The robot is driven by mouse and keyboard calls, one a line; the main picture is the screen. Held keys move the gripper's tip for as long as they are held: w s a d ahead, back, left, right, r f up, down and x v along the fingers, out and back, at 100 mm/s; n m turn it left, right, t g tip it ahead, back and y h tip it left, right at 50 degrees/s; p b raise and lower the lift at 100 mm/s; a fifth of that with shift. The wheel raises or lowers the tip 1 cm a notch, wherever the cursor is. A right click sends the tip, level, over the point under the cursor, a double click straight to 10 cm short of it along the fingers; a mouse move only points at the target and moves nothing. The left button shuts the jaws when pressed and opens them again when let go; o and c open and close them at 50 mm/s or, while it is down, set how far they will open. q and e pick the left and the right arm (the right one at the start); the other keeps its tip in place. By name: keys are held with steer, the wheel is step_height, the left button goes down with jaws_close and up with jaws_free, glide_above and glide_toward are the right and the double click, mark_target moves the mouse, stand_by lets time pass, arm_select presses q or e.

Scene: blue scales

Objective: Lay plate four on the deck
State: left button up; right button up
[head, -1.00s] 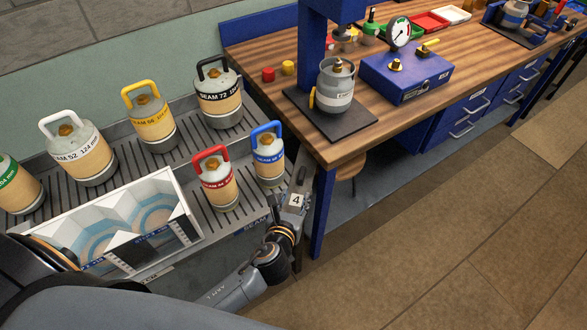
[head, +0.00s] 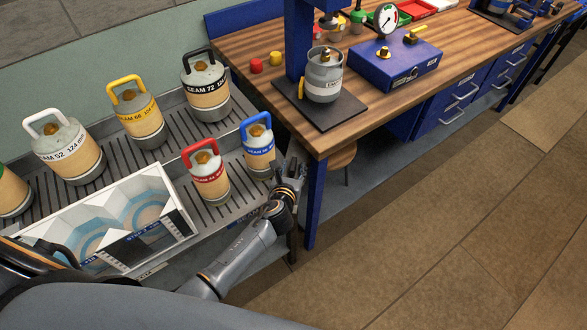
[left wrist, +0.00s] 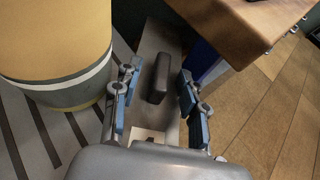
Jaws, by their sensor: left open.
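In the left wrist view a narrow grey plate (left wrist: 148,48) carries a raised dark grip (left wrist: 160,75) and, at its near end, a pale label whose number I cannot read. My left gripper (left wrist: 158,82) is open, its blue-padded fingers apart on either side of the grip; I cannot tell whether they touch it. In the head view the left gripper (head: 290,175) is beside the blue-handled cylinder (head: 258,148), at the right end of the slotted grey deck (head: 218,190), and hides most of the plate. My right gripper is in neither view.
Several cylinders stand on the slotted deck, including a red-handled one (head: 206,175). A white bin (head: 158,180) stands at its front. The bench (head: 240,42) rises close on the right, with a grey cylinder (head: 324,80) on a dark platform (head: 345,108). Floor at right is clear.

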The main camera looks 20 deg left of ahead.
mark_target(292, 167)
arm_select(q)
steer(key=shift+s, duration=0.1)
steer(key=shift+c, duration=0.9)
jaws_close()
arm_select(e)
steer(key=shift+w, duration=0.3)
arm_select(q)
steer(key=shift+r, duration=0.15)
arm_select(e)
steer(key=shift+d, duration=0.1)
arm_select(q)
steer(key=shift+r, duration=0.25)
step_height(292, 167, up, 4)
steer(key=shift+f+p, duration=0.25)
steer(key=shift+p, duration=0.4)
steer(key=s+d+b, duration=0.2)
steer(key=s+b, duration=0.1)
steer(key=s, duration=1.4)
steer(key=shift+s+f, duration=0.35)
steer(key=shift+s, duration=0.05)
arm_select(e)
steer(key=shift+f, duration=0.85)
